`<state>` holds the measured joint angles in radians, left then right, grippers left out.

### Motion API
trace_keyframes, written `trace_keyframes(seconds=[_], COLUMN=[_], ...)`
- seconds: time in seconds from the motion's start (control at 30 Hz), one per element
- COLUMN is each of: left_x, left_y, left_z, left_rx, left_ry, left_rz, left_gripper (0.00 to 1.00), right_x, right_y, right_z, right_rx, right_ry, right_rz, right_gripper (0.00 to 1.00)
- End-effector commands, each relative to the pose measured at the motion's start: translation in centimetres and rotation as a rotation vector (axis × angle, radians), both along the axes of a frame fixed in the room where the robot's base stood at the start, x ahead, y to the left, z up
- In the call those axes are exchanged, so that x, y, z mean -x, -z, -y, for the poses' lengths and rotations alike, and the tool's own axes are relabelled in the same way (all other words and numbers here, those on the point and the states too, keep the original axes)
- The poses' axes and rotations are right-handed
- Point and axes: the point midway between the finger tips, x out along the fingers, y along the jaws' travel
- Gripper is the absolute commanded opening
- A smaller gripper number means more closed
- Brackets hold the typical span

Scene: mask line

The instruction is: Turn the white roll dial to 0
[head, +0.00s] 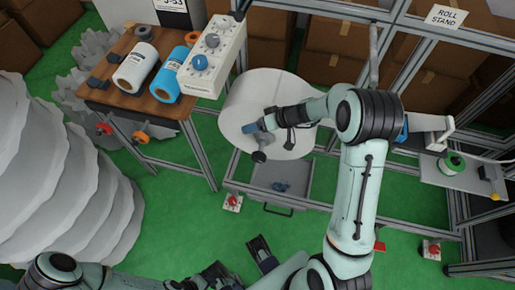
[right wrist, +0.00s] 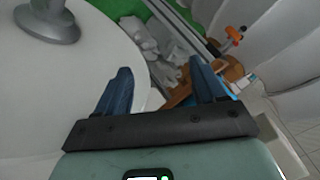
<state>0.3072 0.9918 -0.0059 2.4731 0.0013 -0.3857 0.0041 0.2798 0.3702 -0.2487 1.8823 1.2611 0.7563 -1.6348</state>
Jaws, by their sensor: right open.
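The big white roll (head: 245,97) stands in the metal frame close to my right gripper; its grey hub (right wrist: 48,22) shows in the wrist view. A small white roll (head: 135,66) and a blue roll (head: 172,75) lie on the wooden table (head: 113,97).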

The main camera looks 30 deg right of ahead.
Motion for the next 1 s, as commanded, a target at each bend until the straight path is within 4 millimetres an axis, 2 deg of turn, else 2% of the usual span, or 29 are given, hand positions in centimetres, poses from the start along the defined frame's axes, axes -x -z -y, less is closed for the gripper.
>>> trace_keyframes(seconds=[0.2,0.4,0.6,1.0], left_x=[-0.1,-0.2,-0.2,-0.2], left_y=[-0.5,-0.8,-0.9,-0.9], left_z=[0.0,0.0,0.0,0.0], left_rx=[0.000,0.000,0.000,0.000], left_ry=[0.000,0.000,0.000,0.000], left_rz=[0.002,0.002,0.003,0.003], left_gripper=[0.43,0.43,0.43,0.43], right_x=[2.1,3.4,4.0,4.0], right_y=[3.2,5.0,5.7,5.7], right_z=[-1.1,-1.7,-1.9,-1.9], right_rx=[0.004,0.012,0.017,0.017], right_ry=[0.012,0.022,0.028,0.027], right_rz=[-0.138,-0.220,-0.249,-0.252], right_gripper=[0.70,0.70,0.70,0.70])
